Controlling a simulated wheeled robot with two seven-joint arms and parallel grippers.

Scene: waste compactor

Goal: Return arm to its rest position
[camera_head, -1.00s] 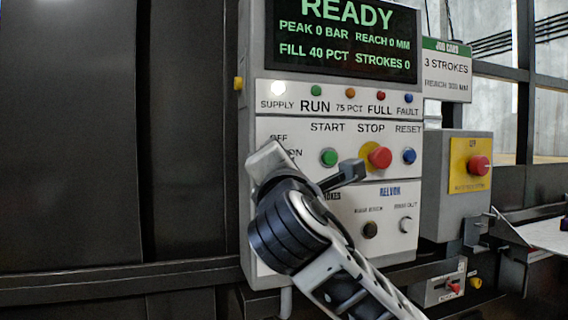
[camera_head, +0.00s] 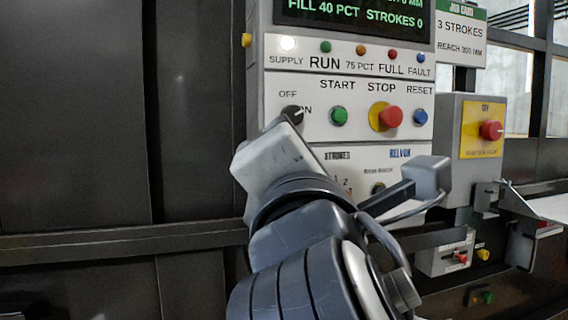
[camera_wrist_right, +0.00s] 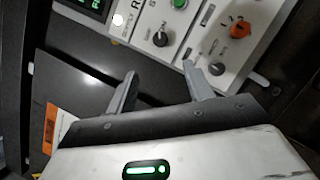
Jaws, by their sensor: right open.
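My right arm rises from the bottom of the head view, with its pale hand (camera_head: 272,160) in front of the lower left of the control panel (camera_head: 355,50). In the right wrist view my right gripper (camera_wrist_right: 160,84) is open, with nothing between its two fingers. The black OFF/ON knob (camera_head: 292,115) shows just above the hand, and a black knob (camera_wrist_right: 160,38) lies beyond the fingers in the wrist view. Whether any part touches the panel cannot be told. My left gripper is not in view.
The green START (camera_head: 339,116), red STOP (camera_head: 389,117) and blue RESET (camera_head: 420,117) buttons are uncovered. A grey box with a red button (camera_head: 490,130) stands at right, above a pale shelf (camera_head: 545,207). Dark wall panels (camera_head: 75,120) fill the left.

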